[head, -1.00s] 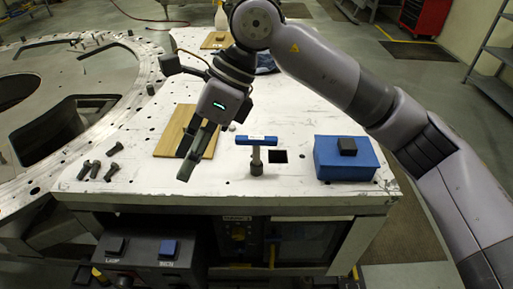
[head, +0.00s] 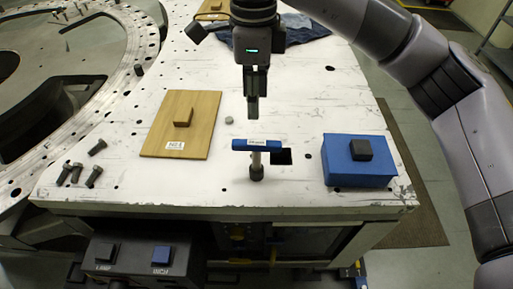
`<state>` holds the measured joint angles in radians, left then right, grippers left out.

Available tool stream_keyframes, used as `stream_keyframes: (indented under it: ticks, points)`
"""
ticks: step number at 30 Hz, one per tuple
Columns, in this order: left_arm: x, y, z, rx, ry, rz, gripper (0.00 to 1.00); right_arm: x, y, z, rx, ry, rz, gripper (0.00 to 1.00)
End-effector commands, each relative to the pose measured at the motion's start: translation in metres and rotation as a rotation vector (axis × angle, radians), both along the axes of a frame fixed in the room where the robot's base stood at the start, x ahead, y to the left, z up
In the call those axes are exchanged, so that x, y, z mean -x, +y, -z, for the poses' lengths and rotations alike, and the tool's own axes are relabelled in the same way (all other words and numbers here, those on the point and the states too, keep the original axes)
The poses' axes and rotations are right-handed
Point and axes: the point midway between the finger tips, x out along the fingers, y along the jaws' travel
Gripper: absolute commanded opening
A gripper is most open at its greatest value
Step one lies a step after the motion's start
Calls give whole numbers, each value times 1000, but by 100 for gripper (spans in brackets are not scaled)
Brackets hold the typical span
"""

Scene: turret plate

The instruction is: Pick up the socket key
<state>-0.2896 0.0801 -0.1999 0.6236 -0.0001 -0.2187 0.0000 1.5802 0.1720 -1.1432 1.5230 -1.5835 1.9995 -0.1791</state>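The socket key stands upright near the front edge of the white table, with a blue T-handle (head: 256,145) on top and a grey shaft and dark socket (head: 256,172) below. My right gripper (head: 254,106) points down just behind and above the blue handle, not touching it. Its two fingers nearly line up along my view, one in front of the other, with a gap between them and nothing held. My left gripper is not in view.
A blue box (head: 358,172) with a dark knob stands right of the key, beside a dark square hole (head: 283,156). A wooden board (head: 205,120) with a block lies to the left. Several dark bolts (head: 97,147) lie farther left. A blue cloth (head: 305,32) lies behind.

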Motion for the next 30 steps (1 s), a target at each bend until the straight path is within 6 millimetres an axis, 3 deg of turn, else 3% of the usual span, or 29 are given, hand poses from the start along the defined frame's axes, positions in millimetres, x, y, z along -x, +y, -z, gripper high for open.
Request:
stream_keyframes:
  ticks: [3,7,12,19,24,30]
  points:
    - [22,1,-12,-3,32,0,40,1,-1,25,3,6,1,42]
    - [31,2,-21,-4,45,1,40,1,-1,52,3,6,0,42]
    - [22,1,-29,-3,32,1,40,0,-1,79,1,3,1,42]
    - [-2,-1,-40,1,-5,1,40,0,-2,93,1,4,0,42]
    - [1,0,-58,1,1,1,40,1,-5,113,2,6,1,42]
    - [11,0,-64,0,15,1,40,0,-5,137,0,2,2,42]
